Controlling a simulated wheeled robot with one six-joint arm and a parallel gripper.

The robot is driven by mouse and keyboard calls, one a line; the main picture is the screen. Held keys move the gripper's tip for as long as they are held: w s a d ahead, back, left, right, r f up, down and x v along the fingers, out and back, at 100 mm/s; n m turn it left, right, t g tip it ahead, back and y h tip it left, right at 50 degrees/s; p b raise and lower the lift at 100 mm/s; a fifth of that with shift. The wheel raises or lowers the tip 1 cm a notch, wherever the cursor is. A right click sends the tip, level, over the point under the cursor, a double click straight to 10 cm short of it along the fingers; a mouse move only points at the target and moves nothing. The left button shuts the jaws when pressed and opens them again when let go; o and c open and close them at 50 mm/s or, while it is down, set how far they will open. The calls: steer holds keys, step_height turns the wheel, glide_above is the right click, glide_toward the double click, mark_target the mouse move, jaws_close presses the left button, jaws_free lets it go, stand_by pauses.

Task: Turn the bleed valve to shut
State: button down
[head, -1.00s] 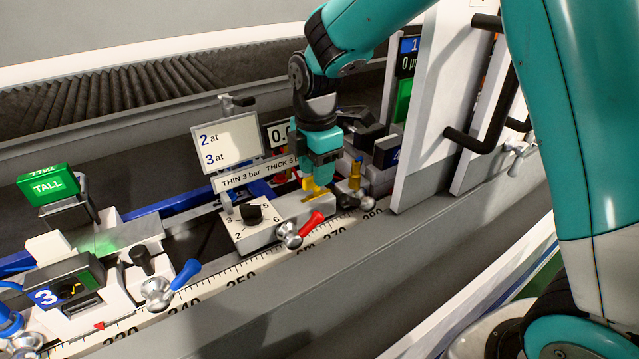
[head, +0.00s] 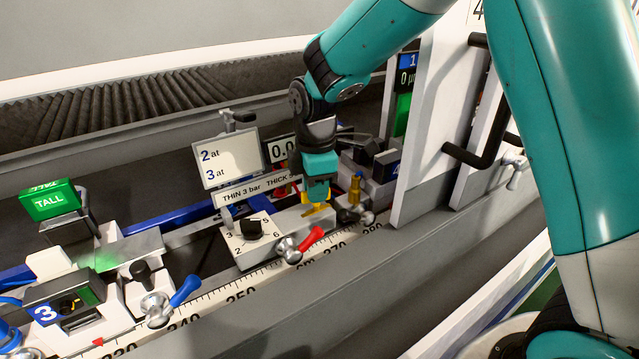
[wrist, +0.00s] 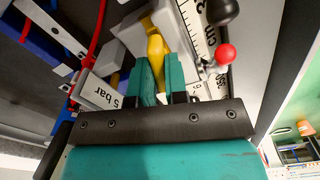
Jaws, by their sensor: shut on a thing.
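The bleed valve shows as a yellow lever (head: 318,208) on top of the pale block to the right of the numbered dial. In the wrist view the yellow lever (wrist: 156,48) stands between the two teal fingers. My gripper (head: 316,199) points down onto the block and is shut on this lever. In the wrist view my gripper (wrist: 160,65) holds it from both sides. The fingers hide the lever's lower part, and I cannot read any shut mark.
A black dial (head: 251,227) and a red-handled clamp (head: 301,246) sit close left of my gripper. A brass fitting (head: 356,187) and a black-knobbed clamp (head: 352,215) stand close right. A white panel (head: 432,130) with black handles rises further right. A sign (head: 228,160) stands behind.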

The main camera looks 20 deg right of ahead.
steer(key=shift+m, duration=0.6)
steer(key=shift+r+m+p, duration=0.15)
steer(key=shift+m+p, duration=0.35)
steer(key=shift+m, duration=0.5)
steer(key=m, duration=0.2)
steer(key=shift+m, duration=0.3)
steer(key=shift+m+p, duration=0.65)
steer(key=shift+m, duration=0.35)
steer(key=m, duration=0.2)
steer(key=shift+m, duration=0.3)
